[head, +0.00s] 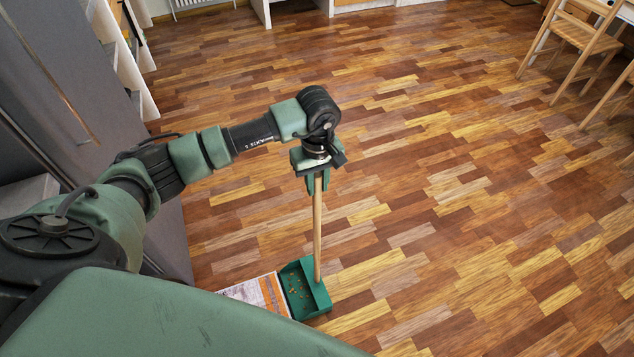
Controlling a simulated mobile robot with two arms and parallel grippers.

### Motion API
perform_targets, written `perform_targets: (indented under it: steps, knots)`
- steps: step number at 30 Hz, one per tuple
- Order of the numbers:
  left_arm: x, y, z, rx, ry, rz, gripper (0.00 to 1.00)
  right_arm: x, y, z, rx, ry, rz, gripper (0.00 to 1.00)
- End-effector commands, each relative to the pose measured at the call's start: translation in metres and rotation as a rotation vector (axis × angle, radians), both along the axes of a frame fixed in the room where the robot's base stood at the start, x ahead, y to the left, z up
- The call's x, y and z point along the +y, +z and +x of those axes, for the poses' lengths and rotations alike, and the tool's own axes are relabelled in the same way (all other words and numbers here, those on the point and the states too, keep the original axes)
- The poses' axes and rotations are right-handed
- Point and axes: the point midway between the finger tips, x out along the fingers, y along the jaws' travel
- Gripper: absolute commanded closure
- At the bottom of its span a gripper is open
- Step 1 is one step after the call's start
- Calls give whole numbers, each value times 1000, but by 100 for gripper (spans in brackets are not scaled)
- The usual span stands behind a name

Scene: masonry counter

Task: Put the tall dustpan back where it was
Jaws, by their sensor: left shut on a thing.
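The tall dustpan (318,240) has a long wooden handle and a green pan (318,299). It stands upright at the lower middle of the head view, with small orange-brown bits in the pan. My left gripper (318,182) is shut on the upper end of the handle. The pan is at floor level beside a flat orange, white and grey printed item (262,293). I cannot tell whether the pan touches the floor or overlaps that item. My own green body hides part of the printed item. My right gripper is not in view.
A tall grey cabinet or appliance (75,70) stands along the left. White shelving (135,55) is behind it. Wooden chairs (578,38) stand at the upper right. The wood-plank floor (450,200) is clear in the middle and right.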

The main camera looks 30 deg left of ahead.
Motion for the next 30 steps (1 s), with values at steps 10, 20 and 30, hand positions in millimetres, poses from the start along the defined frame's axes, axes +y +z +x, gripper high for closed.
perform_targets:
  steps: [10, 20, 30]
  knots:
    - [0, -3, 0, 1, 1, 0, 57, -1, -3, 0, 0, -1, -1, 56]
    - [0, 4, 0, -1, 0, -1, 57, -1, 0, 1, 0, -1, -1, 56]
    - [0, 71, 1, -6, 0, 0, 57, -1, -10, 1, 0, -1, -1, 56]
